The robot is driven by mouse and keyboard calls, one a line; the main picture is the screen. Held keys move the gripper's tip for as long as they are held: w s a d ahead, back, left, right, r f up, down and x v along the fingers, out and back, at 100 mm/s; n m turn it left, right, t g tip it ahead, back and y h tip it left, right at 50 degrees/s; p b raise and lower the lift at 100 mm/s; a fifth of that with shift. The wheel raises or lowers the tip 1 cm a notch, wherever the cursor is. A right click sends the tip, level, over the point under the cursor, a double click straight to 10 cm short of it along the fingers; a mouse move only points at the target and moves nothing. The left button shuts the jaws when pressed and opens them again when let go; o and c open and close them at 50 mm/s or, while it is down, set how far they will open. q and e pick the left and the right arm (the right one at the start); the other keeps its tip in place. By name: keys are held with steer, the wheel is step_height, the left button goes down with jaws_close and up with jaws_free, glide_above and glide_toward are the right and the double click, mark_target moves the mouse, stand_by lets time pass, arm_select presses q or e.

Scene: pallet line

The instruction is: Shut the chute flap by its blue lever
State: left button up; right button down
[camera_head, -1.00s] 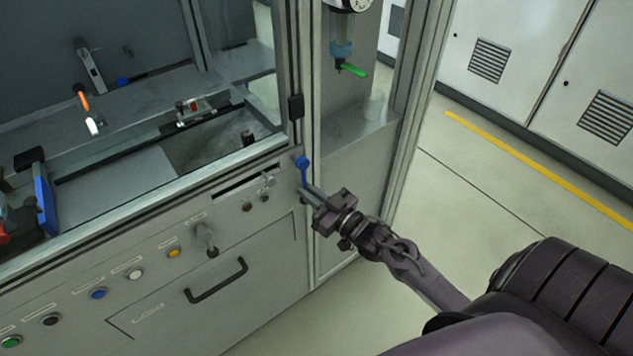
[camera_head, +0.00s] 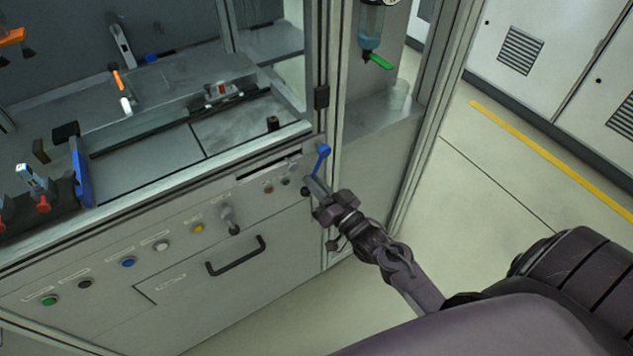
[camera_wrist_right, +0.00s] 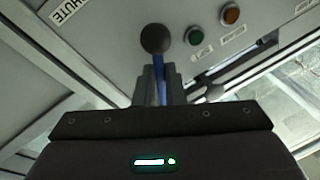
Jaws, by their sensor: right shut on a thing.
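The blue lever (camera_head: 322,156) is on the front of the machine, near its right corner post, and slants down to the left from its blue hub. My right gripper (camera_head: 314,186) is shut on the lever's arm. In the right wrist view, the fingers (camera_wrist_right: 157,85) hold the blue bar just below its black knob (camera_wrist_right: 155,38). The chute flap (camera_head: 240,128) shows as a grey plate behind the front rail, looking flush with the plate on its left, with a thin seam between. My left gripper is out of view.
The front panel has a black handle (camera_head: 236,257), a grey knob (camera_head: 229,218) and a row of coloured buttons such as the yellow one (camera_head: 198,228). A corner post (camera_head: 321,60) rises close behind the lever. The floor at right is clear.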

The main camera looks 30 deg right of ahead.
steer(key=shift+a, duration=0.1)
steer(key=c, duration=1.5)
jaws_free()
steer(key=v, duration=0.8)
steer(key=shift+b, duration=0.4)
steer(key=shift+w, duration=0.1)
